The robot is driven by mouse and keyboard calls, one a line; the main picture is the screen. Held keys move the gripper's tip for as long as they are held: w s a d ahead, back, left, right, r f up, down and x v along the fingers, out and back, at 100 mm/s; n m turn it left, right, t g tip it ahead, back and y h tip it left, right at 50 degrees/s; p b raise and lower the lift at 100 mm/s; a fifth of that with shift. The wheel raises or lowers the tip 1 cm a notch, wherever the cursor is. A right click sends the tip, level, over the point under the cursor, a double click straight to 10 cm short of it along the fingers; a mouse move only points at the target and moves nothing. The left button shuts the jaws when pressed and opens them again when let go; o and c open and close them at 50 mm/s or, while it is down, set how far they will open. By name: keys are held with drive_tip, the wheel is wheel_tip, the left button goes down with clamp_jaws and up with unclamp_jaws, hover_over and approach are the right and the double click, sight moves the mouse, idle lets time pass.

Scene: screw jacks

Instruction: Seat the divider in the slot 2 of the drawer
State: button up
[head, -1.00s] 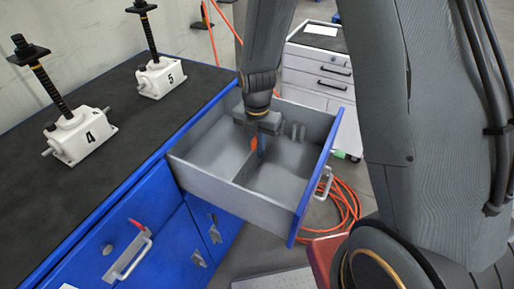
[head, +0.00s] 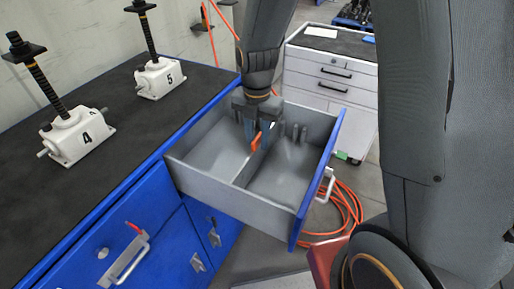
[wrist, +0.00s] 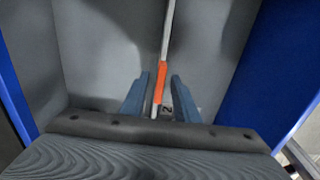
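The drawer (head: 215,190) is pulled out of the blue bench. The divider (head: 243,172) stands across its inside as a thin grey plate, with an orange grip (head: 255,141) on its top edge. In the wrist view the divider (wrist: 168,35) shows edge-on as a pale strip, with the orange grip (wrist: 160,84) near the gripper. A number 2 (wrist: 167,108) is marked just right of its near end. My gripper (wrist: 160,80) is open, one blue finger on each side of the orange grip, with gaps showing. The divider's bottom edge is hidden.
Screw jacks 4 (head: 76,132) and 5 (head: 160,77) stand on the black bench top (head: 125,125). Small upright ribs (head: 293,131) line the drawer's far wall. A white drawer cabinet (head: 330,75) and orange hose (head: 345,212) lie beyond the drawer.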

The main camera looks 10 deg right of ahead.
wheel_tip(320, 180, up, 6)
drive_tip(key=shift+b, duration=0.7)
drive_tip(key=shift+r, duration=0.4)
drive_tip(key=s+d+m, duration=0.4)
drive_tip(key=s+m, duration=0.1)
drive_tip(key=m, duration=0.9)
drive_tip(key=s+d+f+m+t, duration=0.1)
drive_tip(key=s+d+m, duration=0.3)
drive_tip(key=m, duration=1)
drive_tip(key=shift+s+d+f+t, duration=0.2)
drive_tip(key=shift+s+t, duration=0.1)
drive_tip(key=shift+s, duration=0.35)
